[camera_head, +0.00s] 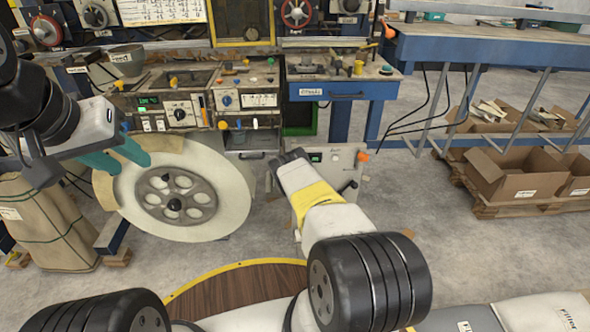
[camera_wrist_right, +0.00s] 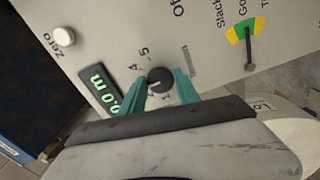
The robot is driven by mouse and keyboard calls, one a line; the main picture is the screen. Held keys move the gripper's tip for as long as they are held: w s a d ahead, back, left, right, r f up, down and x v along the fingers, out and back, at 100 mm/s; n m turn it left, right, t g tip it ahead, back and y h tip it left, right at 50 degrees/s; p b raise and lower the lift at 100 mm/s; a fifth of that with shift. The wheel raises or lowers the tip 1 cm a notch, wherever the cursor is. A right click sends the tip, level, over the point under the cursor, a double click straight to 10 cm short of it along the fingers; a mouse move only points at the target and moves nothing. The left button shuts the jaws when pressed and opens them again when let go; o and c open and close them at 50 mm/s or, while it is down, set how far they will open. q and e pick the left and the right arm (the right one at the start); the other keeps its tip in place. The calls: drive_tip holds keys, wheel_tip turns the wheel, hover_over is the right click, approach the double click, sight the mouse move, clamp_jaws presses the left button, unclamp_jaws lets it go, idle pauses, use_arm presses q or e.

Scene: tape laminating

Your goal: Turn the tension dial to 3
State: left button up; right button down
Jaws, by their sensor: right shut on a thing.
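The tension dial (camera_wrist_right: 159,75) is a small round black knob on a light grey panel (camera_wrist_right: 190,45) in the right wrist view. The figures 4 and 5 show at its upper left; the other marks are hidden by my fingers or too small, and I cannot tell its setting. My right gripper (camera_wrist_right: 162,82) is shut on the knob, one teal finger on each side. In the head view my right arm covers part of the grey control box (camera_head: 345,163), and its fingertips are hidden. My left gripper (camera_head: 132,163) is open and empty, in front of a large white roll (camera_head: 225,190).
The panel also bears a green display (camera_wrist_right: 101,90), a white Zero button (camera_wrist_right: 64,36) and a yellow-green gauge (camera_wrist_right: 243,33). A blue-framed workbench (camera_head: 345,91) stands behind. Cardboard boxes (camera_head: 505,175) sit on a pallet at right. The floor between is clear.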

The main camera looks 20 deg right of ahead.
drive_tip(key=shift+f, duration=0.1)
drive_tip(key=c, duration=0.9)
unclamp_jaws()
drive_tip(key=shift+s, duration=0.15)
drive_tip(key=v, duration=0.7)
drive_tip(key=shift+s+a, duration=0.1)
drive_tip(key=shift+s, duration=0.2)
